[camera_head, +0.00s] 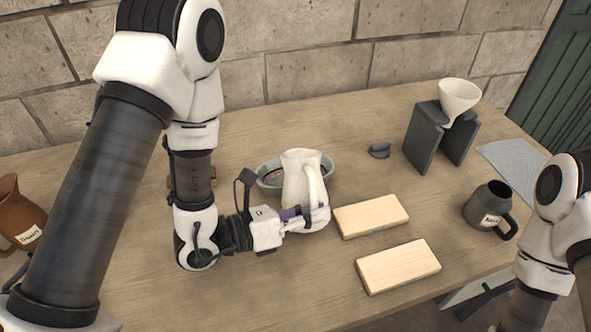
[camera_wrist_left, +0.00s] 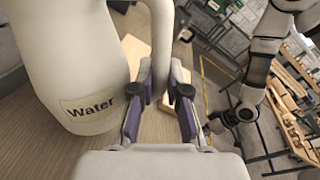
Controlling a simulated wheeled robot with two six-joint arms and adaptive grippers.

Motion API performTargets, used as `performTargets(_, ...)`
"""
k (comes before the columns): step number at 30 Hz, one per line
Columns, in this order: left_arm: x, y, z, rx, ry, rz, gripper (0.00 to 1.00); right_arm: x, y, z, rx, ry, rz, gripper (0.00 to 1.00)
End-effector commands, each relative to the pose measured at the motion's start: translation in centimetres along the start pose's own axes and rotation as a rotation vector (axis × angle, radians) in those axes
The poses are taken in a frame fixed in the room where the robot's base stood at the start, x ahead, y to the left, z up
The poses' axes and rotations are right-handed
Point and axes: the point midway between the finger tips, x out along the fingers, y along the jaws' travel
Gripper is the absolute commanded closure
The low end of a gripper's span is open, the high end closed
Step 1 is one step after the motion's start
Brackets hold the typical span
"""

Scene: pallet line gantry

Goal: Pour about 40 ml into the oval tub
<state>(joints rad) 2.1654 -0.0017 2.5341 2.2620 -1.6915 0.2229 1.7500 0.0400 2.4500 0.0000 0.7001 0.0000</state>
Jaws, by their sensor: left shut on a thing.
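My left gripper (camera_head: 291,220) is shut on the handle of a white jug (camera_head: 298,182). In the left wrist view the jug (camera_wrist_left: 70,60) fills the left side and bears a "Water" label; its handle runs down between the purple-padded fingers (camera_wrist_left: 155,100). The jug looks close to upright. The grey oval tub (camera_head: 328,174) is behind it in the head view, its middle hidden by the jug. Some dark contents show at the tub's left. No stream of liquid shows. My right arm's far end shows small in the wrist view; its jaws are unclear.
Two pale wooden blocks (camera_head: 371,216) (camera_head: 398,266) lie right of the jug. A dark mug (camera_head: 487,206), a white funnel (camera_head: 459,97) on a dark stand (camera_head: 424,138), and a small dark piece (camera_head: 379,150) are further right. A brown mug (camera_head: 14,214) stands far left.

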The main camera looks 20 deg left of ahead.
Motion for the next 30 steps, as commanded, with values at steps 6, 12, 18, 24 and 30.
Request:
performTargets(6, 0.0, 0.0, 0.1, 0.002, -0.003, -0.001, 1.0, 0.0, 0.0, 0.0, 0.0, 0.0, 0.0, 0.6)
performTargets(12, 0.0, 0.1, -0.2, 0.011, -0.003, -0.001, 1.0, 0.4, 0.0, 0.0, 0.0, 0.0, 0.0, 0.6)
performTargets(18, 0.2, 0.5, -1.6, 0.091, -0.02, -0.002, 1.0, 3.0, 0.0, 0.0, 0.0, 0.0, 0.0, 0.6)
performTargets(24, 0.6, 0.9, -3.6, 0.305, -0.067, -0.01, 1.0, 3.4, 0.0, 0.0, 0.0, 0.001, 0.0, 0.6)
performTargets(30, 1.1, 1.9, -5.2, 0.473, -0.111, -0.016, 1.0, 5.4, 0.0, 0.0, 0.0, 0.0, 0.0, 0.6)
